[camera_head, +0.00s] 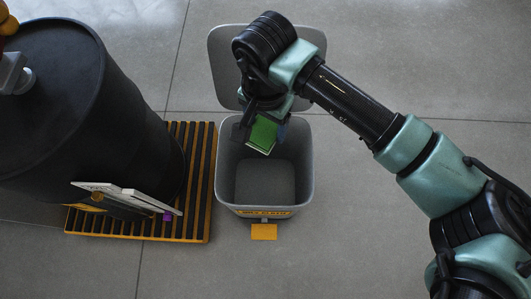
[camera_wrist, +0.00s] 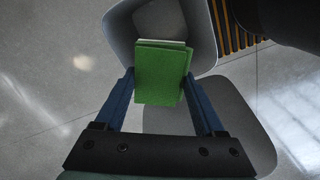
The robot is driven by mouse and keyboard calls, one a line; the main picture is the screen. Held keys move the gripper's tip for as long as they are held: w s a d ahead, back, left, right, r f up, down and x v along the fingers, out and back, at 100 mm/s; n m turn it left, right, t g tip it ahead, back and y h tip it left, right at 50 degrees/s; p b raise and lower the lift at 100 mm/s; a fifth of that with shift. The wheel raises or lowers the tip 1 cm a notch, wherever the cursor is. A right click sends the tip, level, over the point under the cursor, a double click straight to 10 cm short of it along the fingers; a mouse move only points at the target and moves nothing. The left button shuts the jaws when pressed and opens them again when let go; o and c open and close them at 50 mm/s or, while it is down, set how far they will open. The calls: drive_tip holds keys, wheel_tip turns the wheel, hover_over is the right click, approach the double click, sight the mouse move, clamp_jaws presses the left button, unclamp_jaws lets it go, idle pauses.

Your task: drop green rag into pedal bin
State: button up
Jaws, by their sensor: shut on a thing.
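The green rag (camera_head: 262,134) looks like a small folded block. My gripper (camera_head: 262,125) is shut on it and holds it over the back part of the open pedal bin (camera_head: 223,170). In the wrist view, the rag (camera_wrist: 161,72) sits between the two blue fingers of my gripper (camera_wrist: 160,88). The bin is grey, with its lid (camera_head: 225,60) raised at the back and an orange pedal (camera_head: 264,232) in front. The bin's rim (camera_wrist: 120,45) shows around the rag in the wrist view. The visible part of the bin's floor is bare; my gripper and the rag hide its back part.
A large black drum (camera_head: 110,110) stands left of the bin on an orange and black slatted pallet (camera_head: 200,200). A pale flat panel (camera_head: 125,195) leans near the drum's base. The grey floor (camera_head: 350,240) is clear in front and to the right.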

wheel_tip(320, 180, down, 21)
drive_tip(key=d+m+b, duration=0.1)
drive_tip(key=m+b, duration=0.2)
drive_tip(key=b, duration=1.5)
drive_tip(key=shift+w, duration=0.35)
drive_tip(key=o, duration=1.3)
drive_tip(key=shift+r, duration=0.15)
wheel_tip(320, 180, up, 13)
drive_tip(key=p, duration=0.6)
